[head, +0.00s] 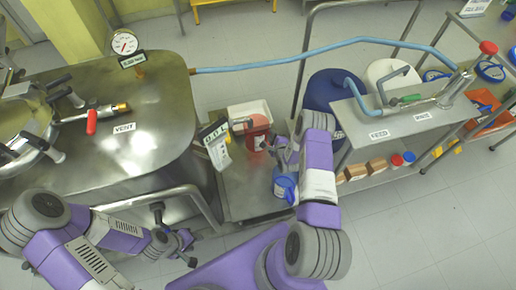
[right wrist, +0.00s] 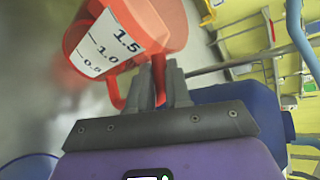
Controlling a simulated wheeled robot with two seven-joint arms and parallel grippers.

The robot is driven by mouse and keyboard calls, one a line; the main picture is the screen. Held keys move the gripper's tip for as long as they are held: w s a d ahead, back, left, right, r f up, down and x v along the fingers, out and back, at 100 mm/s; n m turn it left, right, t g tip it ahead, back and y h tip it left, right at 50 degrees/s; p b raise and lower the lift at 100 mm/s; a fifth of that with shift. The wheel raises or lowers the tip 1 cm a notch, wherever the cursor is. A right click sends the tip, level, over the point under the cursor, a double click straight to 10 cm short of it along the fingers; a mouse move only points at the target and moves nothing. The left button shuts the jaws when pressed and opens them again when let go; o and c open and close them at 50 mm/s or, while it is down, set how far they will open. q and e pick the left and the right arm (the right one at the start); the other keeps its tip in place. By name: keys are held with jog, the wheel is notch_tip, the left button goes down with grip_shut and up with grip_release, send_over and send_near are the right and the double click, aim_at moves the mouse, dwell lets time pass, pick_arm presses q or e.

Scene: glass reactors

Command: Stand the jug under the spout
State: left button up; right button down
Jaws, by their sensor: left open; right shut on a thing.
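The orange-red jug (head: 257,132) is above or on the low metal cart beside the tank; I cannot tell if its base touches. In the right wrist view the jug (right wrist: 150,28) shows a white scale label marked 0.5 to 1.5. My right gripper (head: 272,147) is shut on its handle; the fingers also show in the right wrist view (right wrist: 150,80). A small tap-like fitting (head: 240,122) shows between the tank's side and the jug; I cannot tell if it is the spout. My left gripper (head: 188,250) is open and empty in front of the tank.
The steel tank (head: 150,85) with a gauge (head: 124,42) fills the left. A sign (head: 215,142) hangs at its side. A white box (head: 248,112) is behind the jug, and a blue container (head: 284,187) stands in front. A blue hose (head: 300,63) runs to the right shelf (head: 400,122).

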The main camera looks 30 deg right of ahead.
send_over(257, 145)
jog(key=s, duration=0.2)
jog(key=shift+b, duration=0.3)
notch_tip(257, 145, down, 2)
jog(key=shift+a+f+b, duration=0.1)
jog(key=shift+f+b, duration=0.05)
jog(key=shift+b, duration=0.35)
notch_tip(257, 145, down, 4)
jog(key=shift+f+b, duration=0.2)
jog(key=shift+b, duration=0.85)
jog(key=shift+a+f, duration=0.15)
jog(key=shift+f, duration=0.1)
jog(key=shift+r, duration=0.15)
jog(key=c, duration=1.1)
grip_release()
jog(key=shift+o, duration=0.2)
